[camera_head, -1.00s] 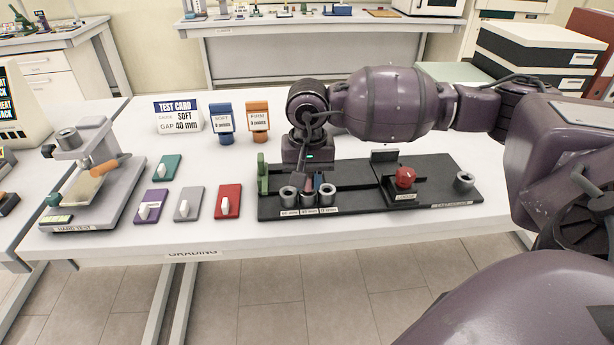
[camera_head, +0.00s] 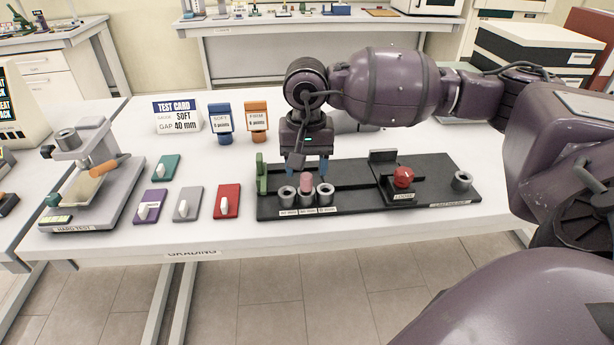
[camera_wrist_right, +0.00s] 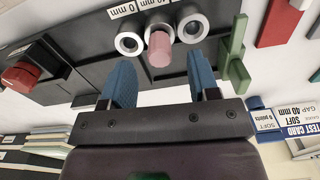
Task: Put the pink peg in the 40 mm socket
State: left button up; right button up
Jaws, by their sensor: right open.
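The small label there appears to read 40 mm. My right gripper (camera_head: 307,172) is above the peg, pointing down. Its blue fingers (camera_wrist_right: 161,72) are spread apart, one on each side of the peg with gaps between. The peg hides part of its socket. My left gripper is out of view.
A red knob (camera_head: 404,177) and another grey socket (camera_head: 462,181) are at the board's right. A green upright piece (camera_head: 262,175) is at its left end. The card reads soft, gap 40 mm.

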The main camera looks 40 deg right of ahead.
aim_at(306, 175)
notch_tip(306, 175, up, 6)
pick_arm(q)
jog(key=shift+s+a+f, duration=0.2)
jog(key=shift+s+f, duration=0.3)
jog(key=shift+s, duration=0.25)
pick_arm(e)
jog(key=shift+r, duration=0.65)
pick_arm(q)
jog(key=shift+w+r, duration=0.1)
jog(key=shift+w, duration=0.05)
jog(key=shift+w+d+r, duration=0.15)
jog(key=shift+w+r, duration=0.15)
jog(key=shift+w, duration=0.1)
pick_arm(e)
jog(key=shift+s+f, duration=0.1)
jog(key=shift+s, duration=0.05)
